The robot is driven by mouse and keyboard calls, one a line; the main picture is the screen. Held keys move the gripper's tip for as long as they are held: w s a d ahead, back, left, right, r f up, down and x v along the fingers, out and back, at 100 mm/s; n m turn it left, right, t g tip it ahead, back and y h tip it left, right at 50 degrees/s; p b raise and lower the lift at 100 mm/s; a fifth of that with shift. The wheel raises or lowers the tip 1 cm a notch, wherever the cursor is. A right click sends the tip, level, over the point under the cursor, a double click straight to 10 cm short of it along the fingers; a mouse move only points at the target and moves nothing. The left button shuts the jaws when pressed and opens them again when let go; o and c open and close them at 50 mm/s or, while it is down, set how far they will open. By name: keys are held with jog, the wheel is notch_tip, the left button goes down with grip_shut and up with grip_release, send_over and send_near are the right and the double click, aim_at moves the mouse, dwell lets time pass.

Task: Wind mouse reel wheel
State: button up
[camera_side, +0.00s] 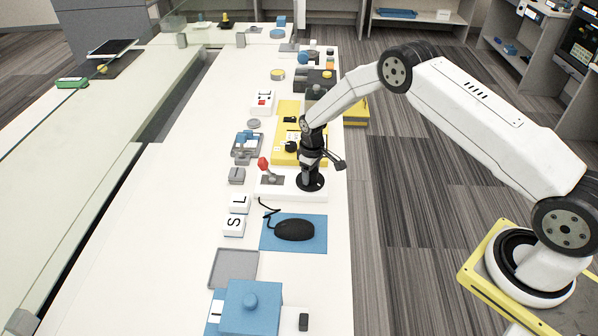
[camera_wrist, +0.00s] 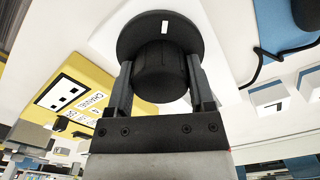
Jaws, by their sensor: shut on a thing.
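The reel wheel is a black disc (camera_side: 311,182) on a white base plate (camera_side: 290,193). In the wrist view the wheel (camera_wrist: 145,28) has a white mark on its face and a black round knob (camera_wrist: 160,78). My gripper (camera_side: 311,166) points down over it, and in the wrist view my gripper (camera_wrist: 160,70) has one finger on each side of the knob, shut on it. A black mouse (camera_side: 295,230) lies on a blue mat (camera_side: 318,246), with its dark cable curling toward the plate. Part of the mouse (camera_wrist: 308,14) shows in the wrist view.
A red-topped lever (camera_side: 263,164) stands just left of the wheel. A yellow panel (camera_side: 285,155) lies behind. White letter blocks (camera_side: 235,225), a grey tray (camera_side: 233,268) and a blue box (camera_side: 250,308) are nearer. The bench's left part is clear.

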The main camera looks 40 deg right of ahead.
jog(key=shift+m, duration=1.6)
jog(key=o, duration=1.2)
jog(key=shift+r, duration=0.1)
jog(key=shift+r, duration=3.85)
